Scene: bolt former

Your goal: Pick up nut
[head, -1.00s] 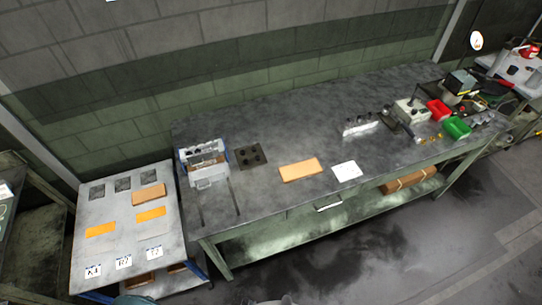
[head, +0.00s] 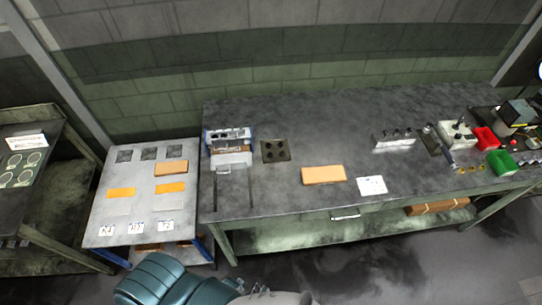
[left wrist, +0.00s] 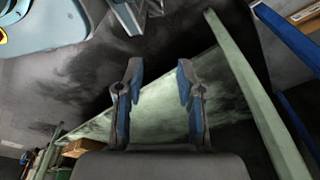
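My left gripper (left wrist: 158,80) is open and empty in the left wrist view, its two blue-and-grey fingers apart over the floor and the bench's lower shelf. My teal arm shows at the bottom of the head view. Small yellowish pieces (head: 471,169), which may be nuts, lie on the right part of the long workbench (head: 290,195), in front of the red and green bins. They are too small to tell for certain. My left gripper is far from them. I cannot make out my right gripper.
A red bin (head: 486,139) and a green bin (head: 501,163) stand at the bench's right end. A grey control box (head: 457,134), a metal rack (head: 394,141), an orange block (head: 323,175) and a white-and-blue fixture (head: 229,147) stand on it. A side table (head: 129,208) adjoins on the left.

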